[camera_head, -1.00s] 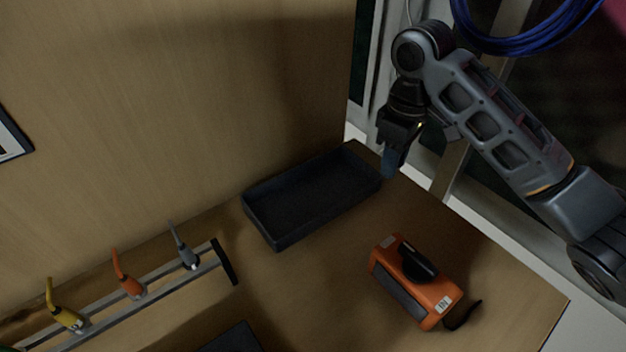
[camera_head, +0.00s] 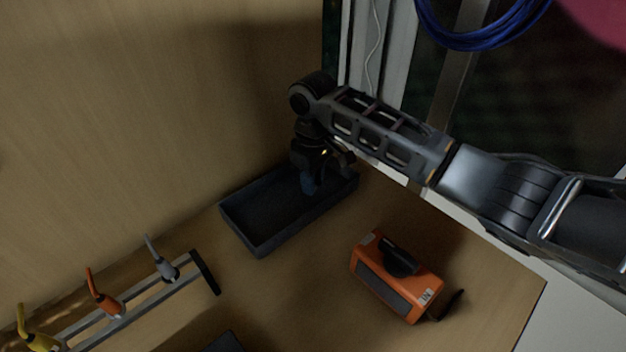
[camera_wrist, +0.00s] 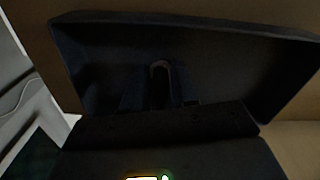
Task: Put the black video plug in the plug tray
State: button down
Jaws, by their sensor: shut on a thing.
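The plug tray (camera_head: 262,247) is a dark, shallow rectangular tray on the wooden bench, against the wooden wall. My gripper (camera_head: 309,186) points down over the right half of the tray, with its blue fingers at or below rim height. In the wrist view my gripper (camera_wrist: 160,92) is shut on a dark thing, with the tray (camera_wrist: 75,50) spread around it. A small dark curved part, seemingly the black video plug (camera_wrist: 160,67), shows between the fingers. The rest of the plug is hidden by the fingers and the dark. I cannot tell whether it touches the tray floor.
A rack (camera_head: 205,272) at lower left holds a grey plug (camera_head: 165,270), an orange plug (camera_head: 105,306) and a yellow plug (camera_head: 38,342). An orange box with a black handle (camera_head: 395,280) stands right of the tray. A dark object (camera_head: 224,343) shows at the bottom edge.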

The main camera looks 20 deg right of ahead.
jog(key=shift+f, duration=0.45)
jog(key=shift+f, duration=0.2)
jog(key=c, duration=0.9)
grip_release()
jog(key=shift+r, duration=0.1)
notch_tip(320, 180, up, 12)
jog(key=shift+r+b, duration=0.15)
jog(key=shift+b, duration=0.35)
